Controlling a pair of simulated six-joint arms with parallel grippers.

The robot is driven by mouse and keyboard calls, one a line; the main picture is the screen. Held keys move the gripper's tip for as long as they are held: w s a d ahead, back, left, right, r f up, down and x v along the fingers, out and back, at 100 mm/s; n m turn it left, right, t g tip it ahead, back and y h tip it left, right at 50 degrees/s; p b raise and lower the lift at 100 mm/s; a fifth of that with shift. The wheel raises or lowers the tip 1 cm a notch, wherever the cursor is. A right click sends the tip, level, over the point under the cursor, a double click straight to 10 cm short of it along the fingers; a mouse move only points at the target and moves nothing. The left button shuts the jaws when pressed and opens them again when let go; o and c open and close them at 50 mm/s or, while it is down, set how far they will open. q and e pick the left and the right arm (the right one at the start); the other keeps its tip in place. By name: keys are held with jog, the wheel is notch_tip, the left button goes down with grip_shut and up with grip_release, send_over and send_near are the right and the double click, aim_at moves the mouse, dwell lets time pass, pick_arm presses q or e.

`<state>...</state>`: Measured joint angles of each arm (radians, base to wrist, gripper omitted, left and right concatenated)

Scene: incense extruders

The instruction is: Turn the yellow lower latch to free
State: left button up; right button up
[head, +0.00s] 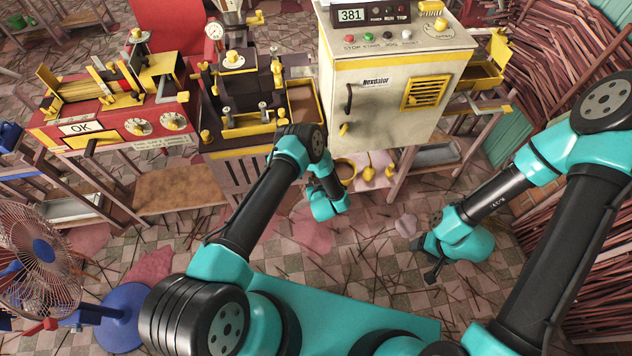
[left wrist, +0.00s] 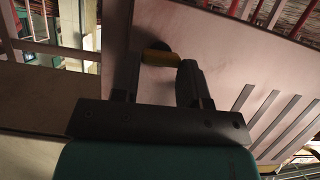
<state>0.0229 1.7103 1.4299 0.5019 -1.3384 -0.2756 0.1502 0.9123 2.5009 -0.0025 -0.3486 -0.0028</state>
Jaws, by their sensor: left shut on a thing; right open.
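The yellow latch (left wrist: 160,57) shows in the left wrist view against a pale slotted panel (left wrist: 222,50), with a dark round part behind it. My left gripper (left wrist: 163,66) is shut on this latch, with one dark finger at each end of the yellow part. In the head view my left arm and wrist hide the fingers and the gripped latch. My right gripper (head: 433,262) is open and empty, low over the tiled floor right of centre, apart from the machines.
The control cabinet (head: 377,117) stands at centre with a black handle and a small yellow lever on its door. The extruder (head: 222,125) and red machine (head: 110,140) stand left. A fan (head: 40,262) is lower left. Incense bundles line the right.

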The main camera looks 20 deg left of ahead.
pick_arm(q)
jog(key=n+t+h, duration=0.1)
jog(key=n, duration=0.2)
jog(key=n+t+h, duration=0.1)
jog(key=n, duration=0.1)
jog(key=a+n+t+h, duration=0.1)
jog(key=n+h, duration=0.1)
jog(key=n, duration=0.1)
jog(key=shift+s+f+n+t, duration=0.2)
jog(key=shift+f+n+t, duration=0.1)
jog(key=shift+f, duration=0.1)
dwell(0.5)
jog(key=o, duration=0.9)
jog(key=shift+s, duration=0.1)
